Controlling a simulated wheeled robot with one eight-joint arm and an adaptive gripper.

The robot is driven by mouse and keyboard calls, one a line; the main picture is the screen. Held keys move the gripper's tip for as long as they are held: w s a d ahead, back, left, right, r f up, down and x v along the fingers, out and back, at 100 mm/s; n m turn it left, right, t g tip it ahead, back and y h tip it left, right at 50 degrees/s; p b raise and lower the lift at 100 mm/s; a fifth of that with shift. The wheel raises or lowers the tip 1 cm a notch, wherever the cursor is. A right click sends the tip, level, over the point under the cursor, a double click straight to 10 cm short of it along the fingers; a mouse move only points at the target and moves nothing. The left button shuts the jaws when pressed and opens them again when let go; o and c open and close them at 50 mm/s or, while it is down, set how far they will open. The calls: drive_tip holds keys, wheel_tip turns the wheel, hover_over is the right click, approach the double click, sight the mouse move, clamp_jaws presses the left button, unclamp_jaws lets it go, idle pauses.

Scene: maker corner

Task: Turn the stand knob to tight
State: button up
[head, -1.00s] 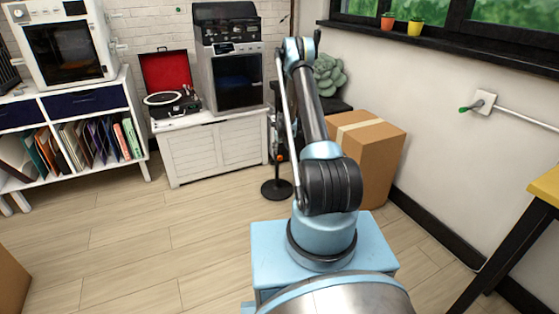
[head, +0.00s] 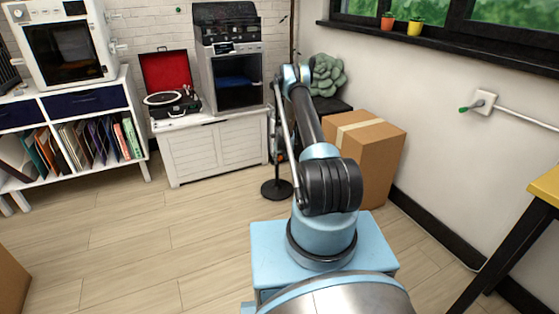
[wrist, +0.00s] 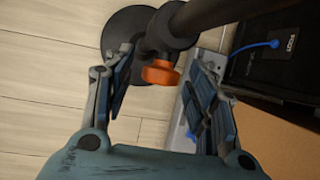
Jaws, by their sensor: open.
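The orange stand knob (wrist: 160,73) shows in the wrist view, on a dark collar of the stand's black pole (wrist: 205,14). My gripper (wrist: 159,82) is open, with one finger left of the knob and the other right of it. Gaps show between the knob and both fingers; I cannot tell their depth relative to it. The round black stand base (wrist: 118,35) lies on the floor behind, and also shows in the head view (head: 276,191). In the head view my arm hides my gripper and much of the pole.
A cardboard box (head: 372,155) stands right of the stand. A white cabinet (head: 215,150) with a record player (head: 172,103) and a tall black-and-grey machine (head: 232,55) stands to its left. A black case (wrist: 270,60) is close to the right finger. Floor in front is clear.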

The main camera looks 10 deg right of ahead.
drive_tip(key=c, duration=1.1)
drive_tip(key=shift+o, duration=0.2)
drive_tip(key=shift+a, duration=0.25)
drive_tip(key=shift+d, duration=0.2)
drive_tip(key=shift+w+d+y, duration=0.1)
drive_tip(key=shift+d+y, duration=0.1)
drive_tip(key=shift+y, duration=0.5)
drive_tip(key=shift+w+d+m+g+y, duration=0.15)
drive_tip(key=shift+m+g+y, duration=0.2)
drive_tip(key=shift+y, duration=0.65)
drive_tip(key=shift+s+d+m+g+y, duration=0.2)
drive_tip(key=shift+g+y, duration=0.25)
drive_tip(key=shift+y, duration=0.55)
drive_tip(key=o, duration=1.1)
drive_tip(key=shift+c, duration=0.2)
